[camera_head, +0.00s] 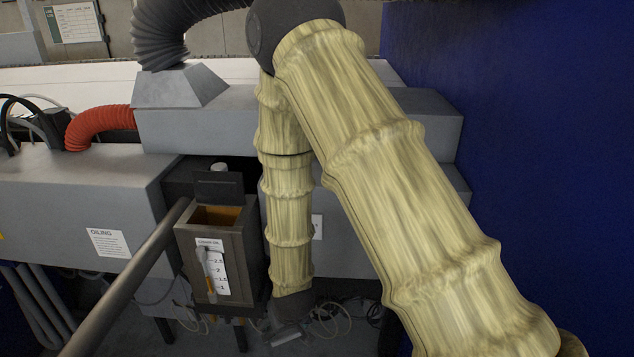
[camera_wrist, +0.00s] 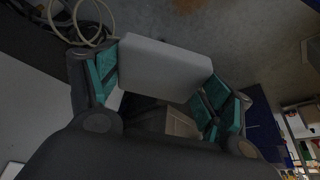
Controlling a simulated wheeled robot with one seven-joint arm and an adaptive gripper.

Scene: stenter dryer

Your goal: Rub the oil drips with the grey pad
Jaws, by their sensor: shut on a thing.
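My gripper (camera_wrist: 158,84) is shut on the grey pad (camera_wrist: 165,62), a pale block held between its teal-lined fingers in the wrist view. In the head view my gripper (camera_head: 292,308) hangs low behind my arm, beside the oil box, with the grey pad (camera_head: 285,335) under it near the floor. A brownish stain (camera_wrist: 187,5) shows on the grey floor at the top edge of the wrist view, beyond the pad and apart from it. It may be oil drips. No drips can be made out in the head view.
An open-lidded oil box (camera_head: 218,262) with a level gauge stands left of my gripper. Loose cables (camera_head: 335,318) lie on the floor; a cable loop (camera_wrist: 75,22) also shows in the wrist view. A grey machine housing (camera_head: 75,200) and a blue wall (camera_head: 530,150) flank the space.

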